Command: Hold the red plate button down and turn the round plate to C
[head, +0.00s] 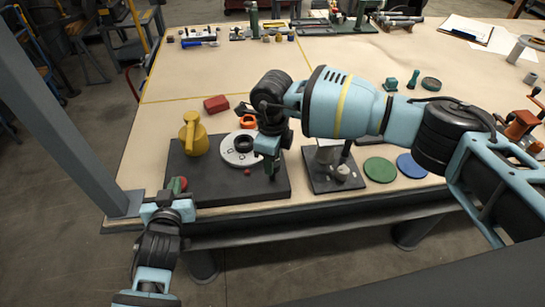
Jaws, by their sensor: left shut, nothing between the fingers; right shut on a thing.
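A dark base board (225,192) lies at the front left of the table. The pale grey round plate (229,157) sits on it, with a dark ring (244,143) in its middle and small marks I cannot read. A red button (180,184) is at the board's left front corner. My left gripper (168,197) is shut and empty beside the button; whether it touches or presses it I cannot tell. My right gripper (269,152) is at the plate's right side, shut on a small dark green piece (272,170), mostly hidden. My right wrist hides part of the plate's right side.
A yellow jug-like part (194,133) stands on the board, left of the plate. A red block (216,104) and an orange ring (248,121) lie behind. A second dark base (322,184), a green disc (379,170) and a blue disc (411,165) are to the right.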

